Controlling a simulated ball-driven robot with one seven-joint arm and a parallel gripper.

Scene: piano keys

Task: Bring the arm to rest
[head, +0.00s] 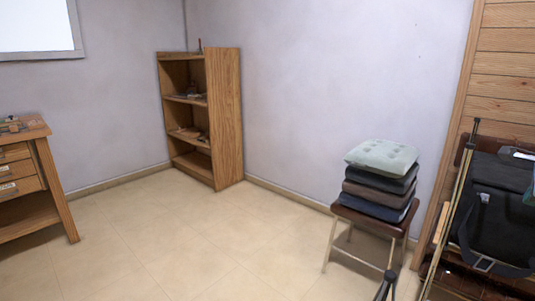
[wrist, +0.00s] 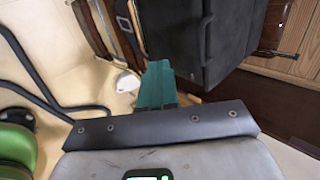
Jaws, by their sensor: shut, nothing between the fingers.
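My gripper (wrist: 158,70) shows in the wrist view as teal fingers reaching up from a dark plate with screws. The fingers are together, with nothing between them. Their tips lie in the picture just below a dark grey case or bag (wrist: 178,35); I cannot tell how far apart the two are. In the head view I cannot make out my gripper.
The head view shows a stool (head: 374,216) with stacked cushions (head: 381,180), a black bag (head: 498,215) at the right, a wooden shelf (head: 226,120) and a drawer bench (head: 54,185). The tiled floor (head: 170,240) between is clear. Black tubes (wrist: 45,100) show in the wrist view.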

